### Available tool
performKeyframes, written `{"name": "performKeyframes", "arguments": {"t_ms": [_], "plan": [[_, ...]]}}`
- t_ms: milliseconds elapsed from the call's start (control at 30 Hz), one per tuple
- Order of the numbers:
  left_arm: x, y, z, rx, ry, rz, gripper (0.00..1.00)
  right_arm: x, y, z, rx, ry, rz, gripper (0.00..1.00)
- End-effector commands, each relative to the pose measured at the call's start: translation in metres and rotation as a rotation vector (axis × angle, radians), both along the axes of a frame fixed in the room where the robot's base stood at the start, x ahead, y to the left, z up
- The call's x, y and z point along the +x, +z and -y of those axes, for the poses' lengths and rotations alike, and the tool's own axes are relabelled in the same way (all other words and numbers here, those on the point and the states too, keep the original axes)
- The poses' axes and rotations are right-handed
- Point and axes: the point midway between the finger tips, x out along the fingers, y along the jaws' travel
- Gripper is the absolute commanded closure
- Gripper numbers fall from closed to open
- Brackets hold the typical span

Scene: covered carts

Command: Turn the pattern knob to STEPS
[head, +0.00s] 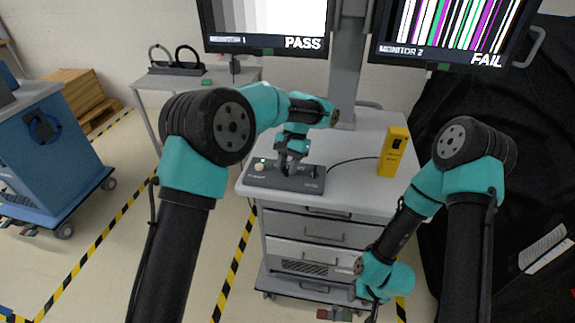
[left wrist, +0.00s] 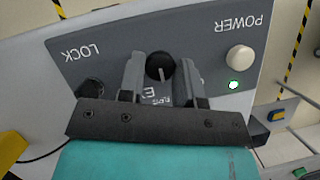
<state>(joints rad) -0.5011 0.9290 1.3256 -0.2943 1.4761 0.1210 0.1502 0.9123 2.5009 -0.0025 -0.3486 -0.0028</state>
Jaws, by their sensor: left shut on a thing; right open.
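A dark control box (head: 262,181) lies on the cart top; in the left wrist view its face (left wrist: 110,60) appears upside down. My left gripper (head: 287,165) reaches down onto the box. In the left wrist view my left gripper (left wrist: 160,76) has a finger on each side of a round black knob (left wrist: 160,64) and is shut on it. The knob has a pale pointer line. The lettering beside the knob is partly covered by the gripper, so I cannot read the setting. My right arm hangs low at the cart's right front; its fingers cannot be seen.
A white button (left wrist: 239,58) and a lit green lamp (left wrist: 233,85) sit near POWER. Another black knob (left wrist: 90,88) is near LOCK. A yellow device (head: 394,152) stands right of the box. Monitor 1 (head: 265,22) shows grey bands and PASS; monitor 2 (head: 445,30) shows coloured stripes and FAIL.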

Motion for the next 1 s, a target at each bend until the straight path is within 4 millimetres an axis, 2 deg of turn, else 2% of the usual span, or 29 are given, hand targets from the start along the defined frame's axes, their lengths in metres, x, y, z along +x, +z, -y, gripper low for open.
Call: {"name": "performKeyframes", "arguments": {"t_ms": [500, 533, 600, 800, 1000], "plan": [[0.0002, 0.0007, 0.0005, 0.0, -0.036, 0.002, 0.92, 0.0, 0.0, 0.0, 0.0, 0.0, 0.0, 0.57], [0.0002, 0.0007, 0.0005, -0.001, -0.036, 0.002, 0.68, 0.0, 0.0, 0.0, 0.0, 0.0, 0.0, 0.57], [0.0001, 0.0006, 0.0004, -0.001, -0.036, 0.002, 0.61, 0.0, 0.0, 0.0, 0.0, 0.0, 0.0, 0.57], [-0.0001, 0.0003, 0.0003, 0.0, -0.035, 0.001, 0.43, 0.0, 0.0, 0.0, 0.0, 0.0, 0.0, 0.57], [0.0, 0.0003, 0.0002, 0.0, -0.035, 0.001, 0.43, 0.0, 0.0, 0.0, 0.0, 0.0, 0.0, 0.57]]}}
